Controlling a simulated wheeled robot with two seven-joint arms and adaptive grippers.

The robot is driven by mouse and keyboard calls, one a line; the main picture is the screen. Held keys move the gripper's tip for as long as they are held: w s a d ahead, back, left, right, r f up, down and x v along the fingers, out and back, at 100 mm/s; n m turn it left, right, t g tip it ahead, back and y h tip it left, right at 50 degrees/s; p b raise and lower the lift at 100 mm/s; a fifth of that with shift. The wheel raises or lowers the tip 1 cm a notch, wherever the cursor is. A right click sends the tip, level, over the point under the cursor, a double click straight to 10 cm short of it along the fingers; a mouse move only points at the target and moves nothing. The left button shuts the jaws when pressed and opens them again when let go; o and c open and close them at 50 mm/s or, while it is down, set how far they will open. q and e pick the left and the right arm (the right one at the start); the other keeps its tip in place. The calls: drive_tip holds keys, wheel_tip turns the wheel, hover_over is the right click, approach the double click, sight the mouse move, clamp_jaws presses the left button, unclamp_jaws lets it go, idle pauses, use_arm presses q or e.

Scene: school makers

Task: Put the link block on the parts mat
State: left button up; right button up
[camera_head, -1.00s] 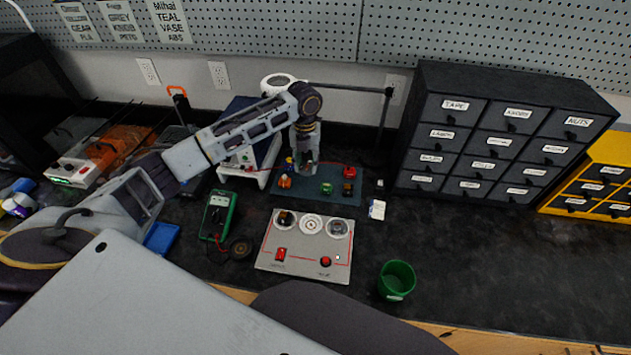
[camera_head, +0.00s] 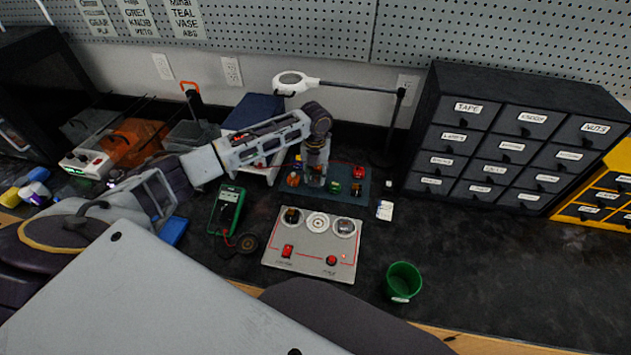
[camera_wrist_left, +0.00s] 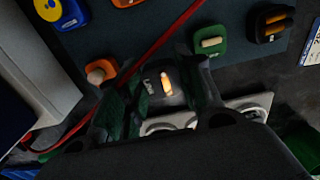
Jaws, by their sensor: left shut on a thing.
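My left gripper (camera_head: 316,182) is over the blue-grey parts mat (camera_head: 366,186), between an orange block (camera_head: 293,180) and a green block (camera_head: 335,188). In the left wrist view, the gripper (camera_wrist_left: 165,100) is shut on the link block (camera_wrist_left: 150,84), a dark block with a lettered label and a pale peg. The mat (camera_wrist_left: 150,38) lies beyond it there. The block is mostly hidden by the gripper in the head view. I cannot tell whether it touches the mat. My right gripper is not in view.
A red block (camera_head: 359,172) and a dark block with an orange top (camera_head: 356,190) also sit on the mat. A grey control panel (camera_head: 315,262) lies in front. A multimeter (camera_head: 228,210), green cup (camera_head: 403,281) and magnifier lamp (camera_head: 296,82) are nearby. A red wire (camera_wrist_left: 165,42) passes close by.

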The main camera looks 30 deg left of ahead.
sight(316, 177)
use_arm(q)
drive_tip(key=shift+f, duration=1.8)
drive_tip(key=shift+f, duration=0.1)
drive_tip(key=o, duration=0.9)
drive_tip(key=shift+r, duration=6.15)
